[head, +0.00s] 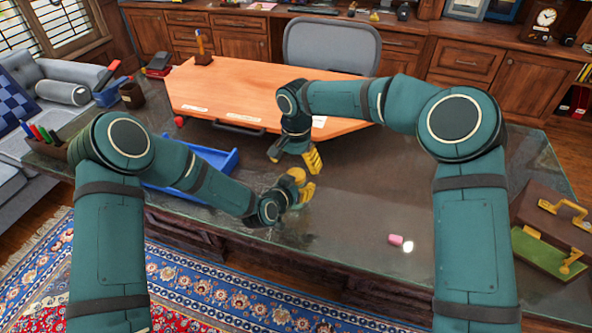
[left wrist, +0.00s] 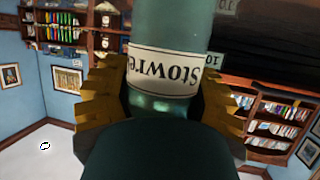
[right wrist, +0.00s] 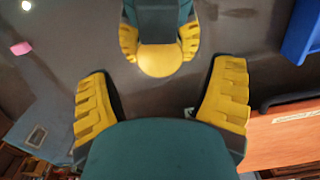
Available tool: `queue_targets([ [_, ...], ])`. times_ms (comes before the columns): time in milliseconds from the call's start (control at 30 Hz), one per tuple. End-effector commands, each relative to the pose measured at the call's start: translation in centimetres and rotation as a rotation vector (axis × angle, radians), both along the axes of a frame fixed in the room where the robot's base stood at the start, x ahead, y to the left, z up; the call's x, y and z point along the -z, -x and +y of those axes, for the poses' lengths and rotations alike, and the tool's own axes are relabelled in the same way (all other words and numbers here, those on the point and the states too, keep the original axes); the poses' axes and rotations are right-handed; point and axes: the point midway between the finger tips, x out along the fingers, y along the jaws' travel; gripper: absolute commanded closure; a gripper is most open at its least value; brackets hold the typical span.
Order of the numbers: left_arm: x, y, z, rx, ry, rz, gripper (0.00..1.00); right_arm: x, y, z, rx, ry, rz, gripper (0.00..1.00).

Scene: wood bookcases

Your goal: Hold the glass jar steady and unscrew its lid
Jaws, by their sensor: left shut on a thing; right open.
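The glass jar (left wrist: 163,32) is greenish with a white label whose lettering looks upside down in the left wrist view. My left gripper (head: 303,192) is shut around it above the dark desk. In the head view the jar's body is mostly hidden by that gripper. The round yellow lid (head: 297,173) faces up; it also shows in the right wrist view (right wrist: 160,61), between the left fingers. My right gripper (head: 314,161) is open and empty, just beyond the lid in the head view. Its fingers (right wrist: 163,90) are spread apart and do not touch the lid.
A blue tray (head: 222,158) lies left of the grippers. A pink block (head: 395,239) lies on the dark desk (head: 350,225). A box with green lining (head: 545,250) stands at the right edge. An orange wooden tabletop (head: 240,90) extends behind. The desk right of the grippers is mostly clear.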

Motion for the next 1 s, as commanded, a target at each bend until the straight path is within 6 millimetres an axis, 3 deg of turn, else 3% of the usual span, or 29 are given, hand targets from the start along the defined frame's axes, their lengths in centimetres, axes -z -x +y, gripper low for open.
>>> queue_targets([
  [300, -0.1, 0.0, 0.0, 0.000, 0.001, -0.001, 1.00, -3.0, 0.0, 0.0, 0.237, 0.001, 0.001, 0.18],
  [400, 0.0, 0.0, 0.0, 0.000, 0.001, -0.001, 1.00, -3.2, 0.0, 0.0, 0.285, 0.001, 0.005, 0.18],
  [1000, 0.0, 0.0, 0.0, 0.000, 0.001, -0.001, 1.00, 4.0, 0.1, 0.0, 0.291, 0.001, 0.006, 0.18],
])
